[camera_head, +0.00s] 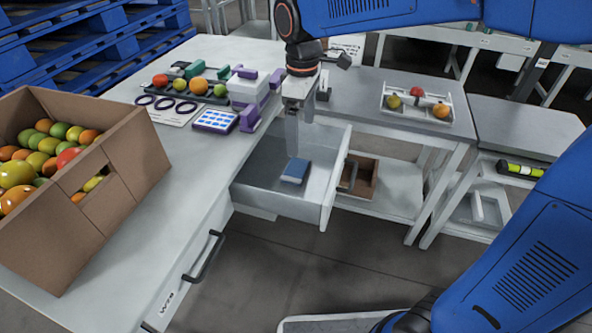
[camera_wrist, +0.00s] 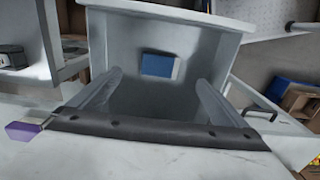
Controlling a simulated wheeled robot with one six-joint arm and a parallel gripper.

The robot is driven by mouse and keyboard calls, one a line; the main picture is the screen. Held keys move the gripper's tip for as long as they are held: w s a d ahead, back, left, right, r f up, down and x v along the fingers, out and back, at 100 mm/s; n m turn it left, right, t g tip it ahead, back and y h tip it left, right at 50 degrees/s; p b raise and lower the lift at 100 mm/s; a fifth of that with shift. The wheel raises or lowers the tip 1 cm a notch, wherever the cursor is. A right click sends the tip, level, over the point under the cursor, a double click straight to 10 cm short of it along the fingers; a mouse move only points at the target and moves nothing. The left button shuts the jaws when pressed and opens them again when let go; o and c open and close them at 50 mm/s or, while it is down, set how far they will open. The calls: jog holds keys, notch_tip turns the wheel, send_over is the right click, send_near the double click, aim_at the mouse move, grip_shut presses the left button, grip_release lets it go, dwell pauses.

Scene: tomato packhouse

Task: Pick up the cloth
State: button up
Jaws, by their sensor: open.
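A small folded blue cloth (camera_head: 295,171) with a pale edge lies flat on the floor of an open, light grey drawer (camera_head: 327,190). The cloth (camera_wrist: 158,65) also shows in the wrist view, between and beyond the fingertips. My gripper (camera_head: 300,138) points down over the drawer, with its fingers apart and nothing between them. In the wrist view my gripper (camera_wrist: 157,78) spreads its two fingers to either side of the cloth. The fingers appear apart from the cloth; the exact height gap is hard to tell.
The drawer walls stand around the cloth. On the white worktop (camera_head: 185,190) are a cardboard box (camera_head: 125,175) of tomatoes, a dark tray of fruit, dark rings and a blue-and-white pad (camera_head: 215,121). A white tray (camera_head: 415,108) with fruit sits on the grey table behind.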

send_over(298, 169)
jog(key=f, duration=0.7)
jog(key=shift+d+f, duration=0.35)
jog(key=shift+d, duration=0.05)
jog(key=shift+w+a+f, duration=0.1)
jog(key=shift+a+f, duration=0.15)
jog(key=shift+f, duration=1.05)
jog(key=shift+a+f, duration=0.2)
jog(key=shift+f, duration=1.05)
jog(key=shift+c, duration=0.4)
jog(key=c, duration=1)
